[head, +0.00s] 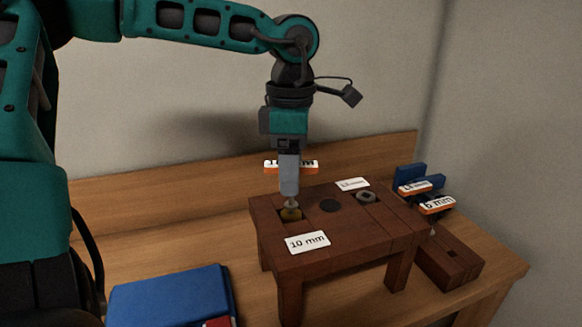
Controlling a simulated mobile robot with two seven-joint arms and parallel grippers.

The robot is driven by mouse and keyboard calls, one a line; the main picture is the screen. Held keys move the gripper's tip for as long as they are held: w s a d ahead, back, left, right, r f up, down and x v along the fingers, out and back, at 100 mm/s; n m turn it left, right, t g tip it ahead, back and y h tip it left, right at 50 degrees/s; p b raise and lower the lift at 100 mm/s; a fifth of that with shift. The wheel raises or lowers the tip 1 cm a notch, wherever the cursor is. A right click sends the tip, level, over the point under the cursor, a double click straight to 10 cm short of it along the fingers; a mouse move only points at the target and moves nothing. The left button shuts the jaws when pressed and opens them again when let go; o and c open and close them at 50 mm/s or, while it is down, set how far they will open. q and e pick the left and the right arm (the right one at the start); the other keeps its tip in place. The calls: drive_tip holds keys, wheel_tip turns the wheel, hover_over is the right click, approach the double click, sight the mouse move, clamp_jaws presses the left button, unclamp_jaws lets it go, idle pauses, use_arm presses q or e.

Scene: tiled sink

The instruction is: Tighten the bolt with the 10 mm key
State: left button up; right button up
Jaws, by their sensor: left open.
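A dark wooden stand (345,235) rests on the table, with a white card reading 10 mm (307,242) at its front left. A brass-coloured bolt (290,214) sits in the left recess of its top. A key with an orange and white handle (307,167) stands over this bolt; its label is partly hidden. My left gripper (289,188) points straight down in front of the handle, open, its fingers hiding the handle's middle. A short shaft shows below the fingers, reaching the bolt; I cannot tell how deep it is seated. My right gripper is not in view.
The stand also has a dark round hole (330,206) and a grey hex bolt (367,197) with a second card (352,184). A 6 mm key (438,205) and another key (414,188) sit in a wooden rack (455,266) at right. A blue box (170,295) lies front left.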

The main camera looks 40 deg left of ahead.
use_arm(q)
drive_tip(key=shift+r, duration=0.1)
idle(0.5)
drive_tip(key=shift+r+p, duration=1.7)
drive_tip(key=shift+r, duration=0.6)
drive_tip(key=shift+r+p, duration=0.45)
drive_tip(key=shift+r, duration=0.65)
drive_tip(key=shift+f, duration=0.1)
